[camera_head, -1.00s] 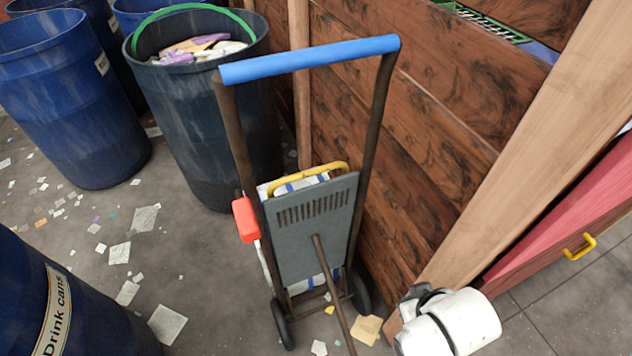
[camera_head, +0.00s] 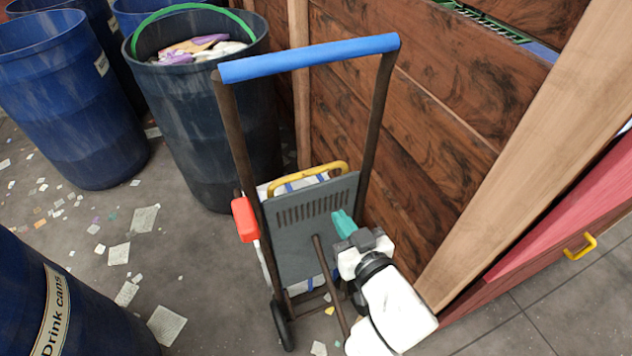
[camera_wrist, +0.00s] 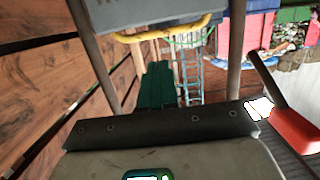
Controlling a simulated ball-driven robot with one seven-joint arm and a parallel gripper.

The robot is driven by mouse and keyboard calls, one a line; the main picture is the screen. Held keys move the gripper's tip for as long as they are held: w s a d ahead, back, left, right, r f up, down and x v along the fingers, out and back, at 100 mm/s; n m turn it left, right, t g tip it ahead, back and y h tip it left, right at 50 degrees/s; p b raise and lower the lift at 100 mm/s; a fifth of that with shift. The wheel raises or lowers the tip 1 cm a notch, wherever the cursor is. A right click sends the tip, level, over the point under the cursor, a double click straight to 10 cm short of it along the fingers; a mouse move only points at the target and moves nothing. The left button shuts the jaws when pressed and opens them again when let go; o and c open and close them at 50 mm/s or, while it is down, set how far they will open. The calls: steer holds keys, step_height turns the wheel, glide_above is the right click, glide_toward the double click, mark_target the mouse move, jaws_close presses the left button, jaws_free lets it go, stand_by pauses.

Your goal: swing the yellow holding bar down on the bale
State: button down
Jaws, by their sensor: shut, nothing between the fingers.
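The yellow holding bar (camera_head: 316,168) is a bent loop just above and behind the top edge of the cart's grey plate. White-and-blue wrapping, apparently the bale (camera_head: 292,186), shows beneath it, mostly hidden by the plate. Whether the bar touches the bale I cannot tell. In the wrist view a yellow bar (camera_wrist: 172,32) crosses the top of the picture. My gripper (camera_head: 344,222) has teal fingers, shut and empty, at the plate's right side, below and right of the bar. The shut fingers also show in the wrist view (camera_wrist: 156,86), apart from the bar.
The hand cart has a blue handle (camera_head: 310,59), a grey plate (camera_head: 312,225) and a red block (camera_head: 244,220) on its left upright. A wooden wall (camera_head: 425,130) stands close on the right. Blue barrels (camera_head: 70,110) stand left; paper scraps litter the floor between.

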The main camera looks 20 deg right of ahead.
mark_target(311, 175)
steer(key=shift+w, duration=0.15)
steer(key=w+f, duration=0.1)
steer(key=w, duration=0.3)
steer(key=w+f+p, duration=0.1)
steer(key=w, duration=0.8)
steer(key=shift+w+f, duration=0.25)
steer(key=shift+f, duration=0.15)
